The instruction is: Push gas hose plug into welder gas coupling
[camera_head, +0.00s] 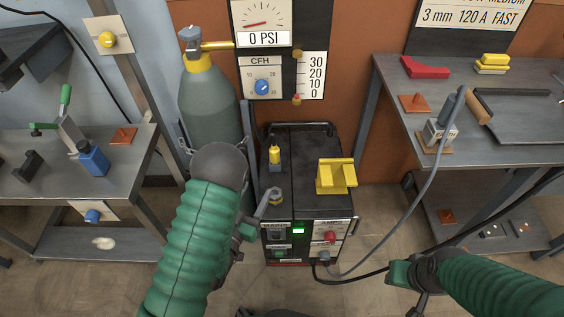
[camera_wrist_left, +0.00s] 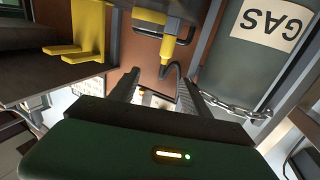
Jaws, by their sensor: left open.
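The welder (camera_head: 306,170) is a dark box on the floor in the middle of the head view. A small yellow plug-like piece (camera_head: 274,154) stands upright on its top; I cannot tell for sure whether it is the gas hose plug.
A gas cylinder (camera_head: 212,112) stands left of the welder, chained in the wrist view. A yellow bracket (camera_head: 336,178) sits on the welder. A grey cable (camera_head: 424,190) runs from the welder's front to the right bench (camera_head: 500,152). A left bench (camera_head: 60,190) holds tools.

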